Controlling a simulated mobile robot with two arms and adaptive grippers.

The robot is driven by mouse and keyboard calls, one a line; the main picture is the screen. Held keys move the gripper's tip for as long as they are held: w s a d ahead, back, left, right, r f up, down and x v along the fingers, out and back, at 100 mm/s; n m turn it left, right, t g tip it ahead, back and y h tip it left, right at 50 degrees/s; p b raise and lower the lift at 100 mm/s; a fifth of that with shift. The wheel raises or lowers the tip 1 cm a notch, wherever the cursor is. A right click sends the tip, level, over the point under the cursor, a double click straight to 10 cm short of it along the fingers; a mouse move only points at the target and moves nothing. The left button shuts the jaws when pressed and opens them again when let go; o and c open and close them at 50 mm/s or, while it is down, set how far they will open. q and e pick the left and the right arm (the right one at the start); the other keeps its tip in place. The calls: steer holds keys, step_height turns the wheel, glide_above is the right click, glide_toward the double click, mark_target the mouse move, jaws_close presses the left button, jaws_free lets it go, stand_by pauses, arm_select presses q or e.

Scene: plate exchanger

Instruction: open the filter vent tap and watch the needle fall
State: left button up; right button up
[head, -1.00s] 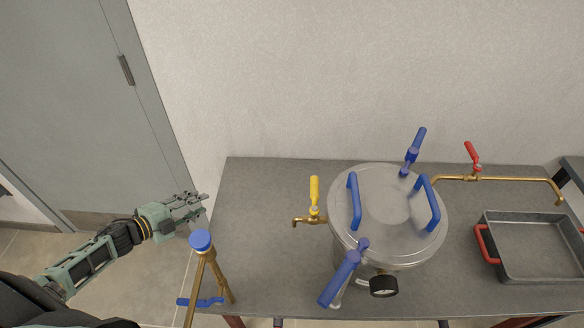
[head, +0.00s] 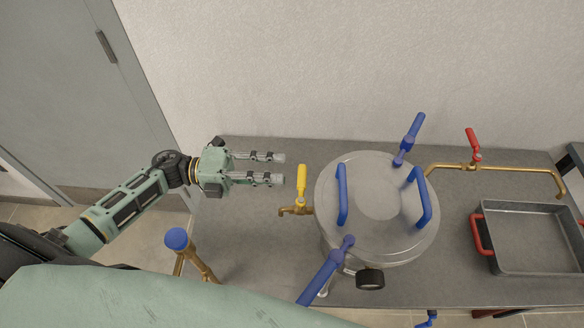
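The steel filter vessel (head: 380,200) stands on the grey table with blue handles on its round lid. A small brass tap with a yellow lever (head: 302,181) sticks out of its left side; the lever points up, away from me. A dark gauge (head: 370,279) sits at the vessel's front; its face and needle cannot be read from here. My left gripper (head: 281,168) is open and empty, its two fingers parallel and pointing right, just left of the yellow lever and apart from it. My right gripper is not in view.
A brass pipe with a red-handled valve (head: 473,144) runs right from the vessel above a grey tray (head: 530,236) with red handles. A blue-capped brass pipe (head: 177,240) stands at the table's front left. The wall closes off the back.

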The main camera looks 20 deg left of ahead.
mark_target(302, 184)
arm_select(q)
steer(key=p+x, duration=0.1)
steer(key=x, duration=0.3)
steer(key=shift+w+d, duration=0.2)
steer(key=shift+w, duration=0.05)
jaws_close()
stand_by(0.4)
